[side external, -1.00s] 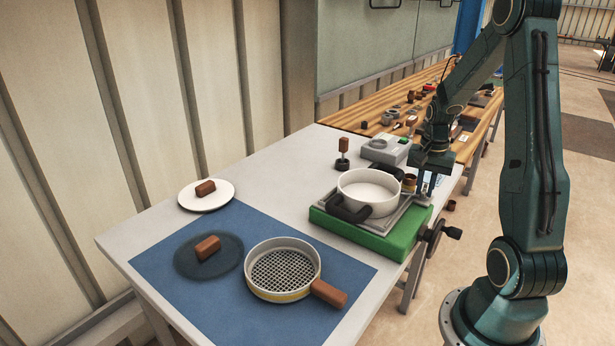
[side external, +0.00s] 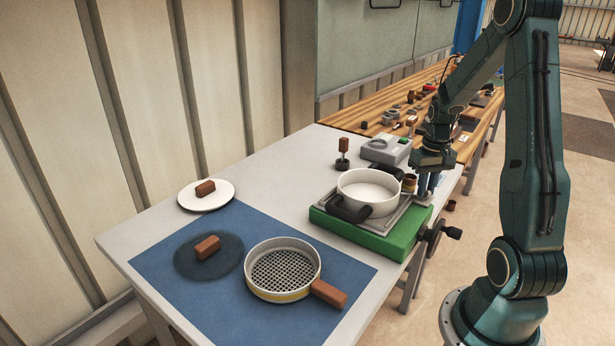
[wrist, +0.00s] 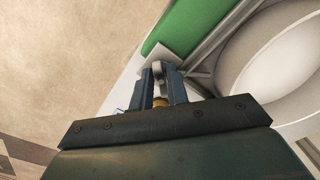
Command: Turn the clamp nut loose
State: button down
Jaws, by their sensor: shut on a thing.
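My gripper (side external: 427,190) points down at the right rear corner of the green base, just right of the white pot (side external: 369,186). In the wrist view its two blue-grey fingers (wrist: 161,88) are shut on a small brass-coloured piece, which I take for the clamp nut (wrist: 160,102). A pale rounded post end shows just beyond the fingertips. In the side view the fingers hide the nut. The pot sits on a grey metal plate on the green base (side external: 360,236). A black clamp screw with a knob (side external: 452,232) sticks out at the base's right side.
A grey box (side external: 388,149) and a small brown-handled stamp (side external: 343,150) stand behind the pot. A sieve (side external: 283,270), a dark disc (side external: 209,262) and a white disc (side external: 206,197) lie to the left. A wooden bench (side external: 375,122) holds small parts behind.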

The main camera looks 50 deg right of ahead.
dwell(0.4)
jog(key=c, duration=1.5)
grip_release()
jog(key=shift+r, duration=0.15)
notch_tip(320, 180, up, 14)
jog(key=shift+f, duration=0.2)
jog(key=a+r+n+t+h, duration=0.1)
jog(key=a+r+n+t, duration=0.15)
jog(key=a, duration=0.95)
jog(key=a+r+n+t, duration=0.1)
jog(key=a+r+n, duration=0.25)
jog(key=a, duration=0.75)
jog(key=s+a, duration=0.1)
jog(key=a, duration=0.1)
jog(key=s+a+n+t, duration=0.1)
jog(key=s+a, duration=0.1)
jog(key=a, duration=0.1)
jog(key=s+a+n+t+y, duration=0.1)
jog(key=s+a, duration=0.1)
jog(key=shift+s+a+f, duration=0.25)
jog(key=shift+a+f, duration=0.05)
jog(key=shift+f, duration=0.05)
